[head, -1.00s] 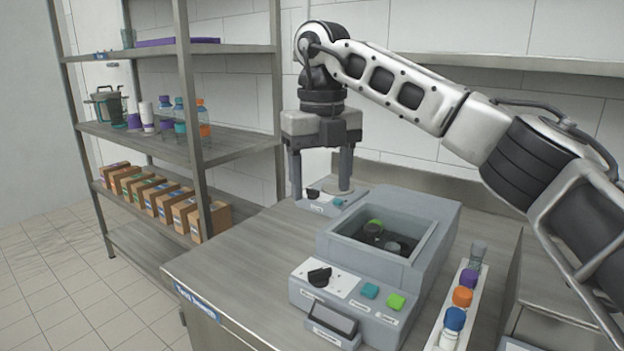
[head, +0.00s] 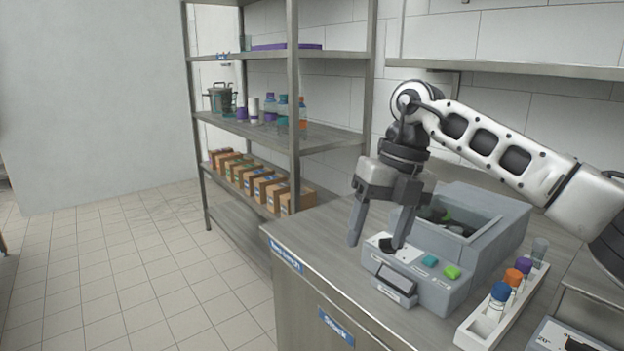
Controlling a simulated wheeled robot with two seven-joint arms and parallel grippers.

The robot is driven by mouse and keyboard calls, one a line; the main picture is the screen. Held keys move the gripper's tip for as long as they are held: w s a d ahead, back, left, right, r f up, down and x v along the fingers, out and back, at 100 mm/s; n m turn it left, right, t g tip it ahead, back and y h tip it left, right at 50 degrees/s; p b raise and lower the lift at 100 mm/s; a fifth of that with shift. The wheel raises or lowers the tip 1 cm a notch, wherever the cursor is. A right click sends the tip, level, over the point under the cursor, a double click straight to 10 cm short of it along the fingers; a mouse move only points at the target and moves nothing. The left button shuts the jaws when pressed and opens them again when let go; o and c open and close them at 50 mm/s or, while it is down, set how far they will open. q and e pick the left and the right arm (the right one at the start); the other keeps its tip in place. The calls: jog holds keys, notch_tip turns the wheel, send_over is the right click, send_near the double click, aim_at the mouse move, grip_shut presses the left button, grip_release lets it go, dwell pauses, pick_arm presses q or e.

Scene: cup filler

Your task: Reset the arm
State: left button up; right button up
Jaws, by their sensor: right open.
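My right gripper (head: 377,243) hangs from the arm that comes in from the right. Its two fingers point down and are spread apart, with nothing between them. It is over the front left of the grey machine (head: 487,238), close to the machine's dark knob; I cannot tell whether a finger touches it. The machine's open basin holds dark and green items, partly hidden by my gripper. A teal button (head: 430,261) and a green button (head: 452,272) show on its front panel. My left gripper is not in view.
A white rack (head: 478,333) with several colour-capped vials stands right of the machine. A metal shelf (head: 335,140) with boxes and bottles stands behind at the left. The tiled floor (head: 120,270) at left is clear.

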jog(key=s+a+f+m+g+y, duration=0.1)
jog(key=s+a+f+y, duration=0.2)
jog(key=s+a+y, duration=0.45)
jog(key=s+a+f+m+g+y, duration=0.15)
jog(key=s+a+y, duration=0.25)
jog(key=a+y, duration=0.65)
jog(key=w+d+f+m+t+h, duration=0.1)
jog(key=d+f+m+t+h, duration=0.45)
jog(key=m+t, duration=0.6)
jog(key=w+d+f+m+t+h, duration=0.1)
jog(key=d+f+m+t+h, duration=0.4)
jog(key=m+t, duration=0.7)
jog(key=s+d+f+m+g+h, duration=0.3)
jog(key=s+d+f+m+g, duration=0.1)
jog(key=s+f, duration=0.3)
jog(key=s+d+f+m+g+h, duration=0.3)
jog(key=s+d+f+m+g, duration=0.2)
jog(key=f, duration=0.5)
jog(key=shift+s+d+f+m+h, duration=0.25)
jog(key=shift+s+d+m+h, duration=0.1)
jog(key=shift+s+d+m, duration=0.8)
jog(key=shift+s+a, duration=0.1)
